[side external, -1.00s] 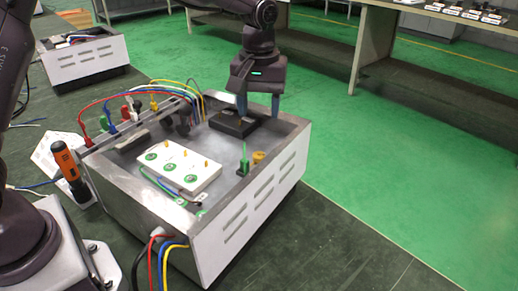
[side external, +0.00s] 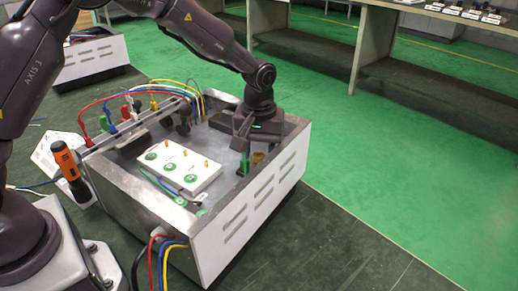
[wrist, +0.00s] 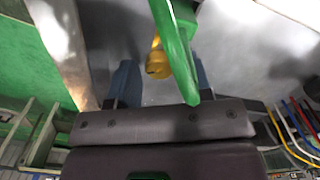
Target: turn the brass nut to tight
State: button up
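The brass nut (wrist: 157,66) shows in the wrist view, partly hidden by an upright green pointed piece (wrist: 178,48). In the side view the nut (side external: 259,157) stands near the right end of the metal box top, beside the green piece (side external: 244,166). My gripper (wrist: 163,76) is open, with one blue finger on each side of the nut in the wrist view. In the side view my gripper (side external: 245,148) is low over the nut and partly hides it. I cannot tell whether a finger touches the nut or the green piece.
A white panel (side external: 180,168) with brass posts and green rings lies on the metal box (side external: 245,205). Coloured cables (side external: 160,88) arch over the back left. An orange-handled screwdriver (side external: 66,163) stands at the left. A black block (side external: 222,124) lies behind my gripper.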

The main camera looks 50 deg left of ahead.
jog(key=c, duration=0.7)
jog(key=shift+o, duration=0.2)
jog(key=shift+m, duration=0.4)
jog(key=m, duration=0.4)
jog(key=shift+m, duration=0.4)
jog(key=m, duration=0.4)
jog(key=shift+m, duration=0.4)
jog(key=o, duration=0.9)
jog(key=shift+r, duration=0.1)
